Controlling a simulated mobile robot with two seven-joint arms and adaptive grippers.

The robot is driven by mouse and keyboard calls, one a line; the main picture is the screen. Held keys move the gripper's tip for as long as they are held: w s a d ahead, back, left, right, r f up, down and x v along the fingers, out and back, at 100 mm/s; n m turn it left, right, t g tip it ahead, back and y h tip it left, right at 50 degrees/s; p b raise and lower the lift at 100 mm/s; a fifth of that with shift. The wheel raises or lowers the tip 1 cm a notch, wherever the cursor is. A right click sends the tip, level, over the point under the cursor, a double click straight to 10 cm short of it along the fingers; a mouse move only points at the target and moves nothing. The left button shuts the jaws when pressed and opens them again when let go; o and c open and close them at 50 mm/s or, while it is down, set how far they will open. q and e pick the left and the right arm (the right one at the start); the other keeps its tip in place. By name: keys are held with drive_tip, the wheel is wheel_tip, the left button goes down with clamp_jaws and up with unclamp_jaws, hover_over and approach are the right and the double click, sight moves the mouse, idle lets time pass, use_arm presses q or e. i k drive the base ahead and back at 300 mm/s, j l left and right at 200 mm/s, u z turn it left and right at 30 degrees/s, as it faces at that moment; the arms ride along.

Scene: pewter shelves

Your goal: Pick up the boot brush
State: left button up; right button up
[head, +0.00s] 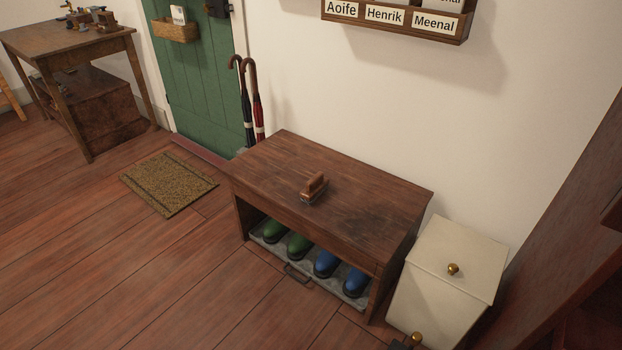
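The boot brush (314,188) rests on top of the dark wooden bench (370,205), near the middle of its front edge. It has a brown wooden handle on top and a darker base. Nothing touches it except the bench top. Neither of my grippers shows in the head view.
Below the bench top, green boots (298,245) and blue boots (326,263) stand on a grey tray (269,245). A cream lidded bin (445,285) stands right of the bench. Umbrellas (248,100) stand behind its left end. The floor in front is clear, with a doormat (168,184) at left.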

sight(315, 187)
drive_tip(key=i+j+z, duration=0.1)
drive_tip(key=j, duration=0.25)
drive_tip(key=i+j+z, duration=0.1)
drive_tip(key=i+j, duration=0.15)
drive_tip(key=i+j+z, duration=0.1)
drive_tip(key=j, duration=0.35)
drive_tip(key=i+j+z, duration=0.1)
drive_tip(key=j, duration=0.3)
drive_tip(key=i+j+z, duration=0.1)
drive_tip(key=j, duration=0.25)
drive_tip(key=i+j+z, duration=0.1)
drive_tip(key=j, duration=0.3)
drive_tip(key=i, duration=0.1)
